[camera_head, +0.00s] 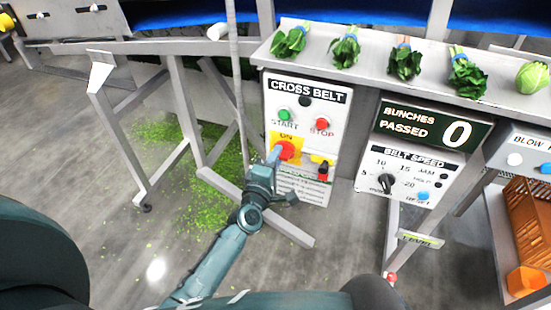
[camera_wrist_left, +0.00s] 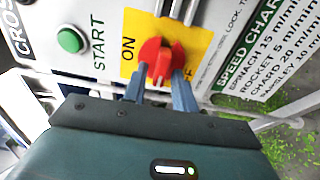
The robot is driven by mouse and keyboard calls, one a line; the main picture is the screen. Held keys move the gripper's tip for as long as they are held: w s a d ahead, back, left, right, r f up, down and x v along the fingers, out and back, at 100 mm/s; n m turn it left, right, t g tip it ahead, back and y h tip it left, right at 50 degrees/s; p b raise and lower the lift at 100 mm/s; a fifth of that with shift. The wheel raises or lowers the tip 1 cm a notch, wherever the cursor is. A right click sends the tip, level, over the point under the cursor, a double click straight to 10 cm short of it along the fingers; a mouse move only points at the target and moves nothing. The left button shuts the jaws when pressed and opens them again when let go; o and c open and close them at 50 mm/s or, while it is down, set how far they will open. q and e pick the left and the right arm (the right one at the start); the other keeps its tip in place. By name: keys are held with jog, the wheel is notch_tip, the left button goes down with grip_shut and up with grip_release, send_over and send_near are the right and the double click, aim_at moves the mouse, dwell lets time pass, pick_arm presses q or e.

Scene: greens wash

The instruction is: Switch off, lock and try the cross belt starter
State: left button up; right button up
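The cross belt starter (camera_head: 308,95) is a white panel with a green START button (camera_head: 285,115) and a red STOP button (camera_head: 322,124). Below them is a red rotary switch (camera_head: 287,151) on a yellow plate marked ON. My left gripper (camera_head: 274,158) is at this switch. In the left wrist view its fingers (camera_wrist_left: 158,90) stand apart on both sides of the red handle (camera_wrist_left: 160,64); whether they touch it is unclear. OFF is partly hidden there, and I cannot tell the handle's setting. A small red padlock (camera_head: 323,174) hangs right of the switch. My right gripper is not in view.
A thin pole (camera_head: 236,70) stands close left of the panel. Right of it are the bunches counter (camera_head: 430,127) showing 0 and the belt speed panel (camera_head: 410,175). Greens bunches (camera_head: 345,48) lie on the ledge above. Green scraps (camera_head: 205,180) litter the floor.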

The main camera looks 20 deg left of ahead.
pick_arm(q)
jog(key=shift+o, duration=0.3)
jog(key=shift+s, duration=0.1)
jog(key=s, duration=1.3)
jog(key=shift+a, duration=0.25)
